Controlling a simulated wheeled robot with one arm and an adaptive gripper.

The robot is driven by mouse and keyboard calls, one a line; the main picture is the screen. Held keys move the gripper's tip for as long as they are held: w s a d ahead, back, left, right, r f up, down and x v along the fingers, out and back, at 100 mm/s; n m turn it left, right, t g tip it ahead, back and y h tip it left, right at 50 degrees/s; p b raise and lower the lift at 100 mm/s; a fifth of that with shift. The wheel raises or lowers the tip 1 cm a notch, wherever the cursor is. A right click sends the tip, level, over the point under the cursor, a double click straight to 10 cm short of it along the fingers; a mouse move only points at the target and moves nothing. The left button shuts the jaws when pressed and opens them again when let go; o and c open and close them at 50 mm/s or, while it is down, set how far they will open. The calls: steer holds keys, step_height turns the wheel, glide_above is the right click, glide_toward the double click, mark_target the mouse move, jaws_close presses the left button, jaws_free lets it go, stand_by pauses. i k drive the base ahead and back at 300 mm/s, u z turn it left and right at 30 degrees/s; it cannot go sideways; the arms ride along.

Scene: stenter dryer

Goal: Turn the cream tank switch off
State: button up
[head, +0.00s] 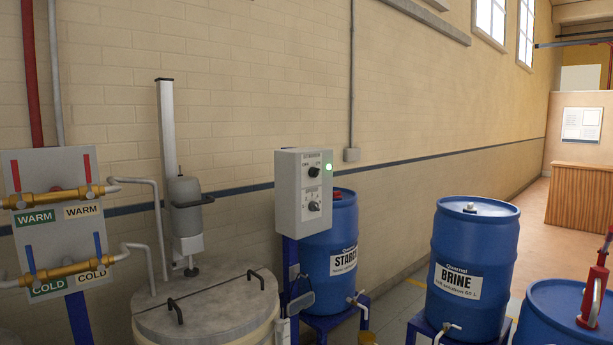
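A grey control box (288,195) stands on a blue post beside the round tank (262,325), which has a cream wall and a grey lid. The box's front has an upper black rotary knob (314,171) with a small label above it and a lower knob (313,206) on a pale plate. The labels are too small to read surely, and I cannot tell which way the knobs point. My gripper is not in view.
A mixer (186,205) on a column stands over the tank. Left are warm and cold pipes on a panel (20,165). Blue STARCH (343,225) and BRINE (474,240) drums stand right, with a third drum (565,315) and red pump (597,285) at the lower right.

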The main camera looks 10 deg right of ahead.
mark_target(313, 171)
steer(key=u, duration=0.45)
steer(key=i, duration=0.75)
steer(key=u, duration=0.35)
